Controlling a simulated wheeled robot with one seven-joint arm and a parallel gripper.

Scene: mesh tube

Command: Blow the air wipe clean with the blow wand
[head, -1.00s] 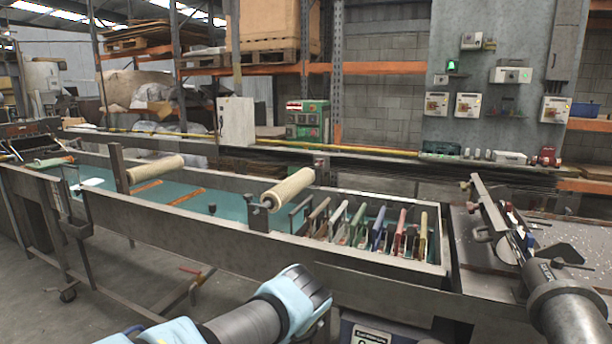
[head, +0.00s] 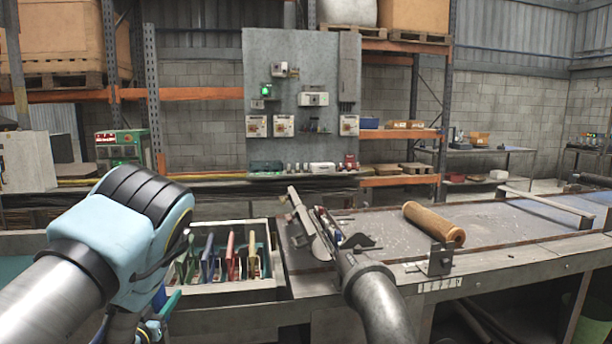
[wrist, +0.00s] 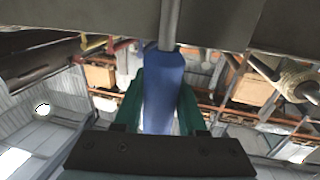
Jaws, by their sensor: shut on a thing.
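In the wrist view my gripper (wrist: 162,88) has its two green fingers shut on a blue handle, which I take to be the blow wand (wrist: 163,78). A thin grey rod runs from the handle toward the top of that view. In the head view my arm covers the lower left, and most of the gripper and the wand are hidden behind or below it. A tilted metal assembly (head: 312,225) stands at the end of the bench by a thick grey pipe. It may be the air wipe, but I cannot tell for sure.
A brown roller (head: 433,223) lies on the bench (head: 500,222) to the right. A panel with switch boxes (head: 300,120) stands behind.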

